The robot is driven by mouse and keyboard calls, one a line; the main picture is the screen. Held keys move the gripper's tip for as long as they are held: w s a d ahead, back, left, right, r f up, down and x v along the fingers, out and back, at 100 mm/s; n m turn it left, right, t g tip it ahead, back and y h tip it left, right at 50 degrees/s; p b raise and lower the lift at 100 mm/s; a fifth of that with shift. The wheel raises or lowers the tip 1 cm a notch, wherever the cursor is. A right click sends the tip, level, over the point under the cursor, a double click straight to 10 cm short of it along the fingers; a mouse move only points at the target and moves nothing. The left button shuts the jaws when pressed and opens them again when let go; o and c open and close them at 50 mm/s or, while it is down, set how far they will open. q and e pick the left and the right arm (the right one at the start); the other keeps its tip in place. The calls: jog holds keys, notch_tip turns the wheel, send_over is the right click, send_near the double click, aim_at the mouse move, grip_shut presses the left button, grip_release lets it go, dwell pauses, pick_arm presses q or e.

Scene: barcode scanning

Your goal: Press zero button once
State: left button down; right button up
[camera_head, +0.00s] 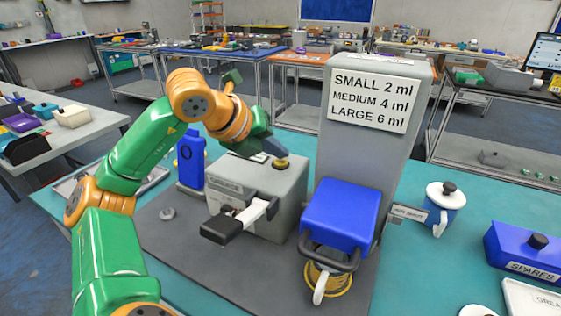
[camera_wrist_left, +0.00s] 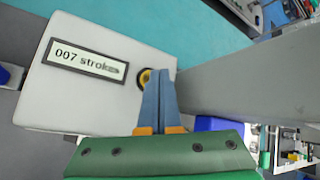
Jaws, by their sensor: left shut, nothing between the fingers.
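A grey counter box (camera_head: 288,190) stands on the dark mat. A round yellow-rimmed button with a dark top (camera_head: 281,163) sits on its upper face; no zero marking is readable on it. In the left wrist view the button (camera_wrist_left: 146,79) is partly hidden by my fingers, and the box's display (camera_wrist_left: 88,62) reads "007 strok…", its last letters blurred. My left gripper (camera_wrist_left: 160,74) is shut and empty, its tips right beside the button. In the head view the left gripper (camera_head: 269,147) is above the box; contact cannot be told. My right gripper is not in view.
A tall grey column with a volume sign (camera_head: 370,103) rises right of the box, with a blue block (camera_head: 341,209) in front. A black-ended lever (camera_head: 222,228) sticks out forward.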

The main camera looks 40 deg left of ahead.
aim_at(277, 164)
pick_arm(q)
jog(key=shift+f+b, duration=0.45)
jog(key=shift+f, duration=0.05)
jog(key=shift+r, duration=0.1)
dwell(0.5)
jog(key=shift+r+p, duration=0.8)
jog(key=shift+p, duration=0.15)
notch_tip(277, 164, up, 5)
jog(key=p, duration=0.5)
jog(key=shift+r, duration=0.15)
